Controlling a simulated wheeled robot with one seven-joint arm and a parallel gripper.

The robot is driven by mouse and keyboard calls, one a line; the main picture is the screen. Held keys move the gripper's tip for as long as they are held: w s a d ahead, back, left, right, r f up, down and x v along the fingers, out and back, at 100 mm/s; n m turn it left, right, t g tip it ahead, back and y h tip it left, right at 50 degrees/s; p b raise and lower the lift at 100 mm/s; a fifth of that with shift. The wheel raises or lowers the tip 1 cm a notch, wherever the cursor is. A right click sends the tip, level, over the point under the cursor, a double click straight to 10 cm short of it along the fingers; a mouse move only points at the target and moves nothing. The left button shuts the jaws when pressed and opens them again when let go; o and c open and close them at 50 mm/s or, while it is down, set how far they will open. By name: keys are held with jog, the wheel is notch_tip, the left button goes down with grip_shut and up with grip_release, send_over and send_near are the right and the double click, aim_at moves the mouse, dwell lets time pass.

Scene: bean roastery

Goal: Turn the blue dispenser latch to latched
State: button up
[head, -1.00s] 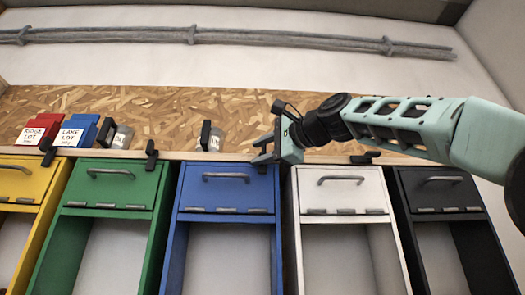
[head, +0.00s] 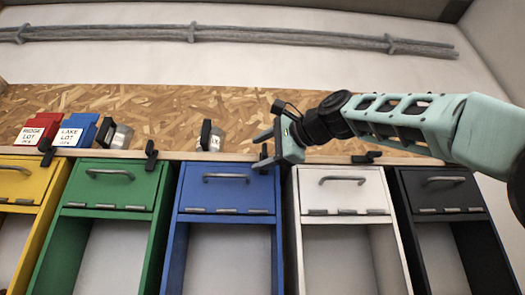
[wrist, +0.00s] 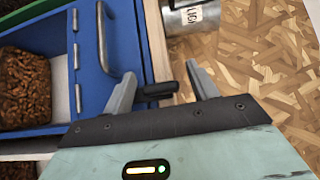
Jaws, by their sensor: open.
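The blue dispenser (head: 227,196) stands in the middle of the row, with a grey bar handle on its front. Its black latch (head: 264,152) sits at the top right edge, partly hidden by my gripper (head: 259,151). In the wrist view the latch (wrist: 160,91) shows as a short black lever lying crosswise between the fingertips of my gripper (wrist: 163,76). My gripper is open, with one finger on each side of the lever. I cannot tell whether either finger touches it. The blue dispenser's front (wrist: 92,65) is left of the fingers.
Yellow, green (head: 110,184), white (head: 343,190) and black (head: 441,190) dispensers flank the blue one. The green latch (head: 150,153) stands upright; the white one (head: 366,157) lies sideways. On the chipboard shelf stand a metal cup (wrist: 192,17) and red and blue labelled packs (head: 76,130).

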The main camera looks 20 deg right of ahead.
jog(key=shift+s, duration=0.1)
jog(key=b+v, duration=0.4)
jog(key=v, duration=1.3)
jog(key=shift+s, duration=0.1)
